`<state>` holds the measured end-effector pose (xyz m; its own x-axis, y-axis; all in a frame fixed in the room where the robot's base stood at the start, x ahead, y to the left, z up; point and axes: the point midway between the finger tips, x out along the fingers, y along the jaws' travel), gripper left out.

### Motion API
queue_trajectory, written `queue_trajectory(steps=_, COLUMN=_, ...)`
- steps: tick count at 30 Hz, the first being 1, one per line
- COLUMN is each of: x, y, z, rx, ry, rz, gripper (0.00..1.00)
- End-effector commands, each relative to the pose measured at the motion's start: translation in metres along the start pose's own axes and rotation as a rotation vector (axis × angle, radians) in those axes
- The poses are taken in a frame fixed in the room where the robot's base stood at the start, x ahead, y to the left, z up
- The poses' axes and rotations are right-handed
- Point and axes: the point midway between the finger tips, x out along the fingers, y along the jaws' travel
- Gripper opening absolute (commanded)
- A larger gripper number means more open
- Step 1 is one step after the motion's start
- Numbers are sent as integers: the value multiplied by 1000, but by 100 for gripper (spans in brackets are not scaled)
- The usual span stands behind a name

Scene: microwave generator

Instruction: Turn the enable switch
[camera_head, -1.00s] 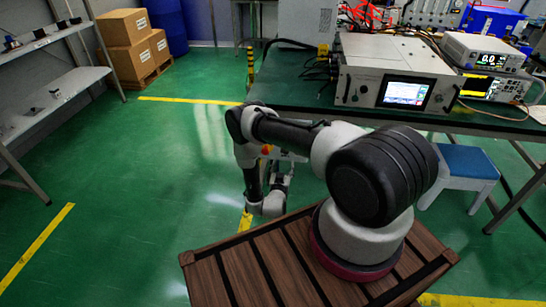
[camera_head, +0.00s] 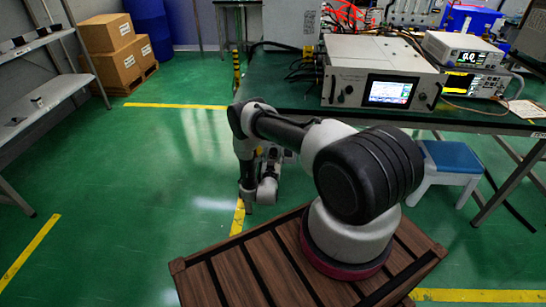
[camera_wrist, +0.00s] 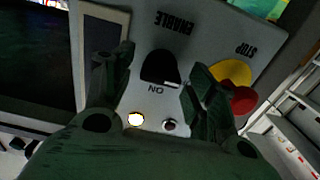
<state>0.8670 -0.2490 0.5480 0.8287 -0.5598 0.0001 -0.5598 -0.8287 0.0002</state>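In the wrist view, a grey panel (camera_wrist: 135,28) shows upside down. It carries a black enable switch knob (camera_wrist: 160,66) between the words ENABLE and ON. My gripper (camera_wrist: 161,62) is open, with one dark finger on each side of the knob in the picture. The frames do not settle whether the fingers touch it. A red stop button (camera_wrist: 239,98) with a yellow surround (camera_wrist: 233,73) is just beyond the right finger, partly covered by it. A lit round lamp (camera_wrist: 136,119) and a small round part (camera_wrist: 169,125) show near my gripper. In the head view my gripper cannot be made out clearly.
A dark screen (camera_wrist: 38,60) is left of the knob in the wrist view. In the head view, a generator (camera_head: 345,62) with a lit display (camera_head: 390,91) stands on a green bench (camera_head: 470,121). A blue-topped stool (camera_head: 452,157) is under it. The green floor (camera_head: 120,180) at left is clear.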

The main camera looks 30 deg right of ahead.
Motion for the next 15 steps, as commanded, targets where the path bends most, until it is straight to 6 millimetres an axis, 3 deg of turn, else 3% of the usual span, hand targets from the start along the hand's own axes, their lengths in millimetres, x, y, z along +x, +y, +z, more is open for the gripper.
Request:
queue_trajectory(steps=1, x=0, y=0, z=0, rx=0, ry=0, rz=0, gripper=44)
queue_trajectory(steps=6, x=0, y=0, z=0, rx=0, ry=0, rz=0, gripper=13)
queue_trajectory(steps=15, x=0, y=0, z=0, rx=21, ry=0, rz=0, gripper=13)
